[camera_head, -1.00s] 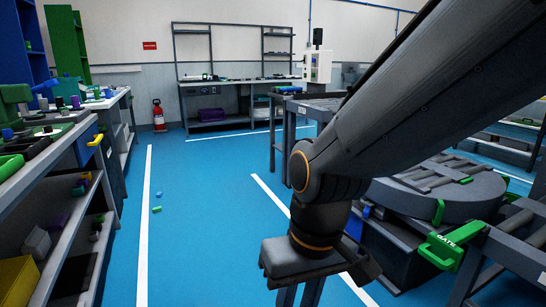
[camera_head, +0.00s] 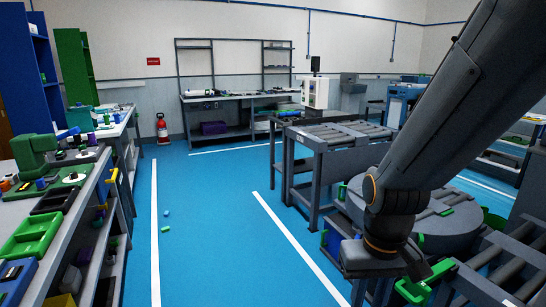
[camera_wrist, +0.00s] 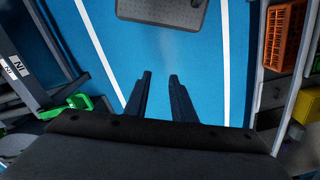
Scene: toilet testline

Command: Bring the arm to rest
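My arm comes in from the upper right in the head view and bends down at a joint with an orange ring. The wrist end of my arm hangs in front of the round grey conveyor table (camera_head: 440,232); the fingers cannot be made out there. In the wrist view my gripper (camera_wrist: 160,75) shows two dark fingers with a clear gap between them. Nothing is between them, only blue floor (camera_wrist: 160,58) beyond.
A workbench with a green tray (camera_head: 30,234) runs along the left. Roller conveyors (camera_head: 340,134) stand at the centre and right. Two small pieces (camera_head: 166,229) lie on the open floor aisle. An orange crate (camera_wrist: 284,38) and a green handle (camera_wrist: 66,107) flank the wrist view.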

